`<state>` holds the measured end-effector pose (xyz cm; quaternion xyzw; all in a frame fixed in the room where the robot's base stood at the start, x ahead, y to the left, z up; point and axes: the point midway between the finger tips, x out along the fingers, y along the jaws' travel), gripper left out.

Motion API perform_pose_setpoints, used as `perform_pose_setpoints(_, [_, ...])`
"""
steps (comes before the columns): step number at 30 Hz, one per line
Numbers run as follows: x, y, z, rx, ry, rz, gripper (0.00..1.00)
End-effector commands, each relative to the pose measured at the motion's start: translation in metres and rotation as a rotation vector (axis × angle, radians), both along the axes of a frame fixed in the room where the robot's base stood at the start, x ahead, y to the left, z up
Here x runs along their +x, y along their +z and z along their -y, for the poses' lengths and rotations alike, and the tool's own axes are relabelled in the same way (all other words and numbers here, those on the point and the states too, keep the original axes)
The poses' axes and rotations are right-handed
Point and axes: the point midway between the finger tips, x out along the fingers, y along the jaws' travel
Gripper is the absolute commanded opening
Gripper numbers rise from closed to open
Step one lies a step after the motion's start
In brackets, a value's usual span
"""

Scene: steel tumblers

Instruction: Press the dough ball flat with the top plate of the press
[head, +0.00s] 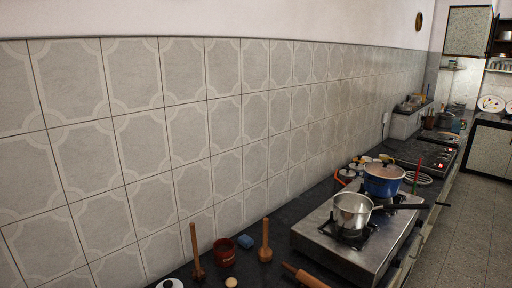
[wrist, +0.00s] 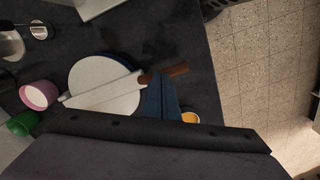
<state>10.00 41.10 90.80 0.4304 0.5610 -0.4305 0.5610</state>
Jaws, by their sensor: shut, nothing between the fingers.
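In the wrist view a round pale disc (wrist: 92,78) with a dark blue edge lies on the dark counter. A pale flat bar with a brown handle (wrist: 165,74) lies across it. I cannot tell whether this is the press. A small round beige thing (head: 231,282) at the bottom edge of the head view may be the dough ball; it is cut off.
A blue cloth-like thing (wrist: 158,98) and a small yellow-filled round thing (wrist: 190,117) lie beside the disc. Pink (wrist: 38,95) and green (wrist: 22,123) cups are at left. The head view shows a stove (head: 330,244) with a steel pan (head: 352,210) and blue pot (head: 383,180).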

Motion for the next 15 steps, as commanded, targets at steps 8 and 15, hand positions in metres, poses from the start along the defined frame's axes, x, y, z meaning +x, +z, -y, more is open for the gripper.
perform_pose_setpoints(8, [0.0, 0.009, 0.0, 0.0, 0.0, 0.0, 0.0])
perform_pose_setpoints(15, [0.0, 0.027, 0.0, 0.0, 0.0, 0.0, 0.0])
